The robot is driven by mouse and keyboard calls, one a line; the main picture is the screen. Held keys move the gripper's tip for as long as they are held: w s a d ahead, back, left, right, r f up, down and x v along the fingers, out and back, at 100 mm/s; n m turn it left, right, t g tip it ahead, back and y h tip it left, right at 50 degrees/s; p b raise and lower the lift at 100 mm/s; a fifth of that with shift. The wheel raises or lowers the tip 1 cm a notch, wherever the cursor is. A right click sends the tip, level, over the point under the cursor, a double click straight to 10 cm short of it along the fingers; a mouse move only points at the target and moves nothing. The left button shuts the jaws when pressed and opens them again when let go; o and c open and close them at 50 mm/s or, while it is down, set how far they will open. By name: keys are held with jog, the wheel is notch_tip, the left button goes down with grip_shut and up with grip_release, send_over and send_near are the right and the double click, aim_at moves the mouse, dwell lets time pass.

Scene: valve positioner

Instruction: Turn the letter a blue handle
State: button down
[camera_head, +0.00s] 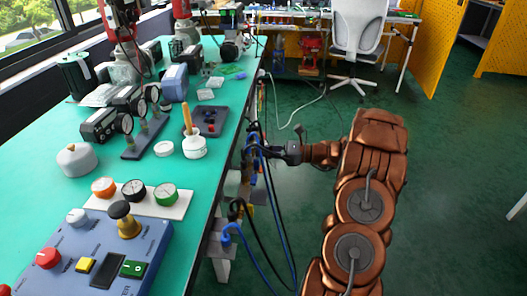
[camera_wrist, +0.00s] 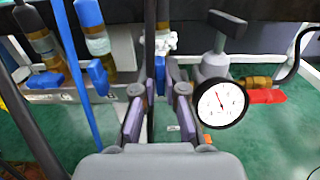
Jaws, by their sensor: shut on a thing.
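In the wrist view my gripper (camera_wrist: 160,92) has its two fingers on either side of a narrow blue handle (camera_wrist: 159,75), and it is shut on it. The handle is seen nearly edge-on, and a dark hose hangs in front of its upper part. No letter can be read on it. Two more blue handles stand to the left, one nearer (camera_wrist: 97,76) and one farther (camera_wrist: 46,81). In the head view my gripper (camera_head: 277,153) reaches left to the side of the bench, below its top edge. The handle is not clear there.
A white-faced gauge (camera_wrist: 222,103) sits close to the right finger, with a grey valve (camera_wrist: 218,50) behind and a red handle (camera_wrist: 268,96) farther right. Blue and black hoses (camera_head: 268,200) hang along the bench (camera_head: 205,215).

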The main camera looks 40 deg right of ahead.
jog(key=shift+w+r+n+p, duration=0.1)
jog(key=shift+r+n+p, duration=0.1)
jog(key=shift+n+p, duration=0.1)
jog(key=shift+n, duration=0.3)
jog(key=shift+p, duration=0.35)
jog(key=shift+f+n+b, duration=0.15)
jog(key=shift+n+b, duration=0.25)
jog(key=shift+n, duration=0.5)
jog(key=c, duration=1.2)
grip_release()
jog(key=shift+c, duration=0.2)
jog(key=shift+s+d+f, duration=0.1)
jog(key=shift+s, duration=0.1)
